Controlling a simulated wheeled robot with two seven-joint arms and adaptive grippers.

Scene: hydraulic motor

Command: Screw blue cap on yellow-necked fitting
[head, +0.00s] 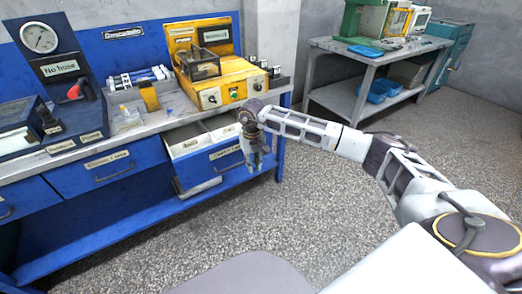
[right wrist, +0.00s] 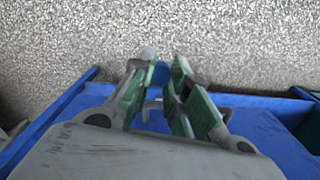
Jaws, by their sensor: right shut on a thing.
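My right gripper (head: 256,165) hangs fingers-down in front of the open drawer, beside the bench's right end. In the right wrist view, a blue cap (right wrist: 161,73) sits between the green-padded fingertips of the right gripper (right wrist: 162,75). The fingers are shut on it, and it is above the floor. In the head view the cap is too small to tell apart. A yellow part (head: 149,97) stands on the bench below a clear and blue cylinder (head: 137,77); I cannot tell whether it is the yellow-necked fitting. My left gripper is out of view.
The blue workbench (head: 107,167) has an open drawer (head: 226,153) with white compartments. A yellow control box (head: 227,88) stands at the bench's right. A pressure gauge (head: 39,38) is at the left. A grey table (head: 380,47) stands at the back right. The floor between is clear.

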